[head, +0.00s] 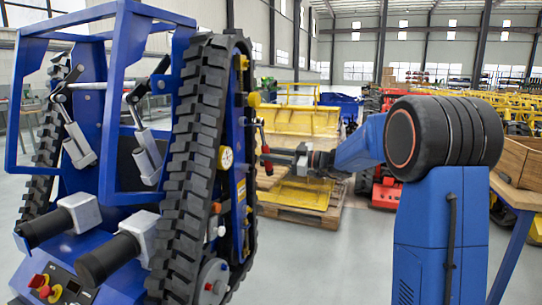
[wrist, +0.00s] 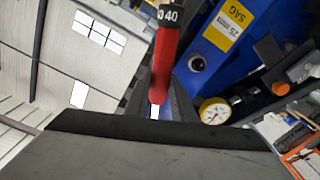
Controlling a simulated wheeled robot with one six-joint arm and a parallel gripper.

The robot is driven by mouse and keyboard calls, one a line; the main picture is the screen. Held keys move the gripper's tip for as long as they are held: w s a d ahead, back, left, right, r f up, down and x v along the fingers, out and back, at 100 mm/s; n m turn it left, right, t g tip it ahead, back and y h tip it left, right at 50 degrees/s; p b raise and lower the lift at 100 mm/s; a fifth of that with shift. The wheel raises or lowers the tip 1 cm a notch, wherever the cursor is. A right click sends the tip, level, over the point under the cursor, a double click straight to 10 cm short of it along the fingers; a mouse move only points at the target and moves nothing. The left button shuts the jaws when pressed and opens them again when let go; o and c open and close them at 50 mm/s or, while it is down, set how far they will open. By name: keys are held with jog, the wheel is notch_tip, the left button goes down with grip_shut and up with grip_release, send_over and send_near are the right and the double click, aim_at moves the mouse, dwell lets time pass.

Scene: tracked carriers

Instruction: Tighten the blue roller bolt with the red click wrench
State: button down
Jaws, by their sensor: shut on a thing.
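My gripper (head: 275,156) reaches left from my arm to the right flank of the blue tracked carrier (head: 110,185). It is shut on the red click wrench (head: 264,142), which stands roughly upright beside the track. In the wrist view the wrench's red handle (wrist: 164,60) runs up between the two dark fingers of my gripper (wrist: 160,104), to a black collar marked 40. The wrench's head is out of that view and too small to make out in the head view. I cannot pick out the blue roller bolt with certainty in either view.
The black rubber track (head: 200,140) stands close left of my gripper. A round gauge (head: 226,158) sits on the carrier's side and shows in the wrist view (wrist: 214,111). Grey floor is open in front.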

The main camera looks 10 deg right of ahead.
jog(key=shift+w+a, duration=0.25)
jog(key=shift+a, duration=0.15)
dwell(0.5)
dwell(0.5)
jog(key=c, duration=2.4)
grip_release()
grip_shut()
jog(key=shift+s+a+f+m, duration=0.15)
jog(key=shift+s+a+m, duration=0.2)
jog(key=shift+s+m, duration=0.2)
jog(key=shift+s+a+f+m, duration=0.15)
jog(key=shift+s+a+m, duration=0.3)
jog(key=shift+m, duration=0.2)
